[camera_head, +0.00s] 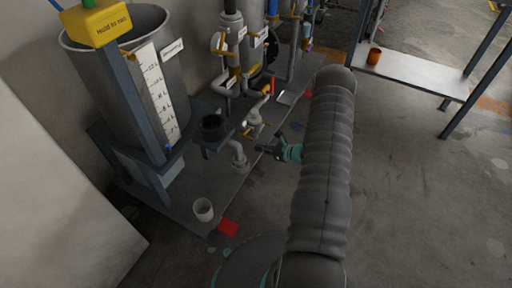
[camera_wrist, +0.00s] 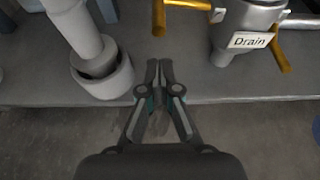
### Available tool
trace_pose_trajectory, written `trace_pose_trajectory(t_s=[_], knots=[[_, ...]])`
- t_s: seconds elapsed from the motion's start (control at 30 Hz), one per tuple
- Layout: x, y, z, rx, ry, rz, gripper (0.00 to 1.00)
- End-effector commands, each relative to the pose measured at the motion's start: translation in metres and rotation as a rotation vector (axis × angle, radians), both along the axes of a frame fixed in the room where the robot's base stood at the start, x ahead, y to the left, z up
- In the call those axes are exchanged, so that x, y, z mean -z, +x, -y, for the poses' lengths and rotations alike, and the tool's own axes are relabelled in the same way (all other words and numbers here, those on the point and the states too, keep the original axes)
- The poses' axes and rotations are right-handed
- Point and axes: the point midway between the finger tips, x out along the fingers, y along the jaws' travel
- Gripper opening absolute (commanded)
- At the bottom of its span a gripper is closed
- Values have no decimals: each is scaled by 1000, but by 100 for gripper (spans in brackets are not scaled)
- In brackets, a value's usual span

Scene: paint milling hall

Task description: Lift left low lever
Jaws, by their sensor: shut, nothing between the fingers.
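In the wrist view an orange lever (camera_wrist: 158,18) at the top centre hangs on the left side of a grey valve body (camera_wrist: 236,22). A second orange lever (camera_wrist: 279,50) is on the right side of that body. My gripper (camera_wrist: 159,66) is shut and empty, its fingertips just below the end of the left lever in the picture, with a small gap. In the head view my gripper (camera_head: 264,149) is beside the low pipework, at the plate's right edge. A small yellow lever (camera_head: 246,132) shows near it; the contact point there is too small to tell.
A label reading "Drain" (camera_wrist: 252,40) is on the valve body. A grey pipe in a socket (camera_wrist: 103,75) stands left of my gripper. Open floor (camera_head: 420,190) lies to the right.

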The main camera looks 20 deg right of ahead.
Motion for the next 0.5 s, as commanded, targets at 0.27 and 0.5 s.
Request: trace_pose_trajectory(t_s=[0.27, 0.5], knots=[[0, -23, 19, 2, 1, 1, 0], [0, -42, 33, 1, 0, 0, 0]])
